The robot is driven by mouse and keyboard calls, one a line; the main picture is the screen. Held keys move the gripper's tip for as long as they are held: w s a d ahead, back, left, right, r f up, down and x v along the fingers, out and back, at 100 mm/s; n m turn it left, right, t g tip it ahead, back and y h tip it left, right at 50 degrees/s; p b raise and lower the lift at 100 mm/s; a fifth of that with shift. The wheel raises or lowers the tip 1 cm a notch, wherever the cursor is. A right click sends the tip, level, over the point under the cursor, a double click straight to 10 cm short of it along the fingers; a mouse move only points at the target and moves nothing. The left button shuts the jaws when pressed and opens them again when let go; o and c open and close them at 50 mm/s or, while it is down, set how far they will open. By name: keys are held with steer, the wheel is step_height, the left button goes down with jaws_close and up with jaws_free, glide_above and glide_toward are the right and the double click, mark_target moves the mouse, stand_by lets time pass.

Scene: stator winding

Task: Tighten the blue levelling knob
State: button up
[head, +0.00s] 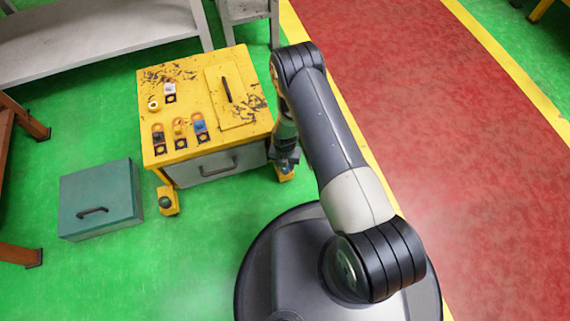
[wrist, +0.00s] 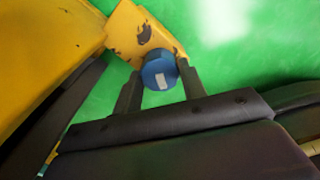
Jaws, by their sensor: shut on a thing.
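The blue levelling knob (wrist: 160,73) is round with a white mark on its face. In the wrist view it sits at a worn yellow foot bracket (wrist: 140,32) of the yellow cart. My gripper (wrist: 159,84) has a dark finger on each side of the knob and is shut on it. In the head view my gripper (head: 286,160) is low beside the cart's front right corner, near the yellow foot (head: 285,175). The knob itself is hidden there.
The yellow cart (head: 203,72) carries several small coloured parts and a black-handled panel on top. A teal box (head: 101,200) stands on the green floor at the left. Another yellow foot (head: 167,201) sits at the cart's front left. A red lane (head: 450,130) is clear at the right.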

steer(key=m+b, duration=0.2)
steer(key=m, duration=0.3)
steer(key=shift+w+f+m, duration=0.1)
steer(key=shift+m, duration=0.2)
steer(key=m+b, duration=0.2)
steer(key=m, duration=0.4)
steer(key=shift+b, duration=0.3)
steer(key=m+b, duration=0.1)
steer(key=m, duration=0.4)
steer(key=shift+m, duration=0.3)
steer(key=m, duration=0.6)
steer(key=shift+r, duration=0.2)
steer(key=m, duration=0.6)
steer(key=shift+m, duration=0.4)
steer(key=m, duration=1.1)
steer(key=shift+m, duration=0.4)
steer(key=m, duration=0.4)
steer(key=shift+m, duration=0.4)
